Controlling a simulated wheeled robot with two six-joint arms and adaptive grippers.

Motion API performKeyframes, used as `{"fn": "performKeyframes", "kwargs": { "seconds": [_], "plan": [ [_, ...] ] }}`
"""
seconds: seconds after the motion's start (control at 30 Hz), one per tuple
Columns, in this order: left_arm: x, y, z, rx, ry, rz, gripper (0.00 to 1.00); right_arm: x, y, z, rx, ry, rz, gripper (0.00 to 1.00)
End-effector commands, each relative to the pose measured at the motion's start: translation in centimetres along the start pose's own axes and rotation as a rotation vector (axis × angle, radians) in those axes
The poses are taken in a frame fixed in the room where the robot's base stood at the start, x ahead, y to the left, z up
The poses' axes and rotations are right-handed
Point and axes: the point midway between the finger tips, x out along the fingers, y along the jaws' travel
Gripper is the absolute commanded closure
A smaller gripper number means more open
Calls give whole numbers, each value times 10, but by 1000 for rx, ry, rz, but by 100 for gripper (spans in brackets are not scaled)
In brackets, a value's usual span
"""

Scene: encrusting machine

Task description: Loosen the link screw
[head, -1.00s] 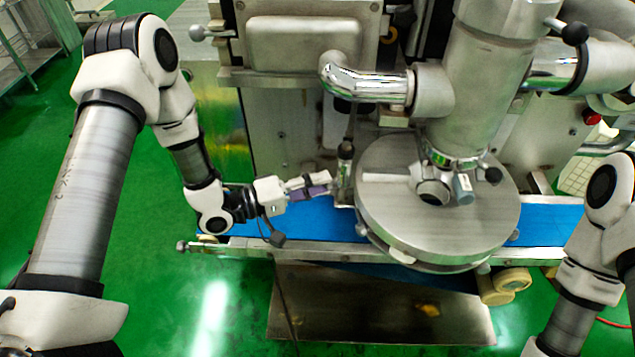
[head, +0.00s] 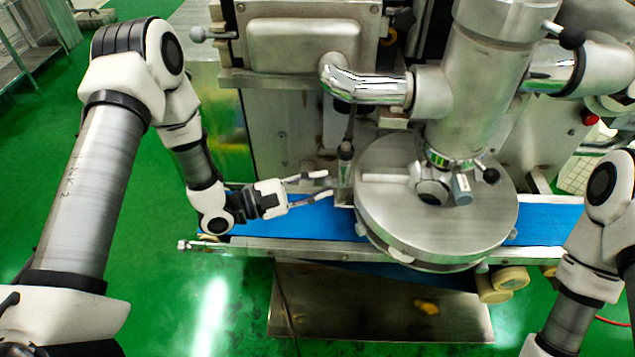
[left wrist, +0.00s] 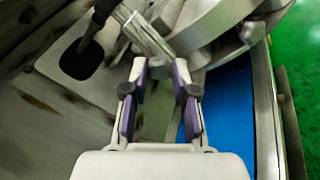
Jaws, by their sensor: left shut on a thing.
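The link screw (head: 344,178) belongs to the upright metal link beside the round steel disc (head: 400,222). In the left wrist view a metal cylinder of this link (left wrist: 150,38) lies slanted at the fingertips. My left gripper (head: 328,183) reaches in from the left, its fingers spread by the width of the part and closed on the screw. In the left wrist view the gripper (left wrist: 160,72) shows purple-padded fingers with a gap between them; the exact contact is hard to see. My right arm shows at the right edge, its gripper out of frame.
A blue conveyor belt (head: 308,219) runs under the gripper and disc, with a metal rail (head: 290,248) along its front. A bent chrome pipe (head: 365,85) hangs above the link. The steel machine housing (head: 285,130) stands behind. Green floor is open at the left.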

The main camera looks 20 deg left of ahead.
Motion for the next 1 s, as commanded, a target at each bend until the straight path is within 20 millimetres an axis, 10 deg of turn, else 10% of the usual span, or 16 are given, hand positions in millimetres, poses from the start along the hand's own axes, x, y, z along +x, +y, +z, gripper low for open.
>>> {"fn": "performKeyframes", "kwargs": {
  "seconds": [1.0],
  "plan": [
    [0,-3,-1,-472,4,-2,100,-5,0,0,0,0,0,60]
  ]
}}
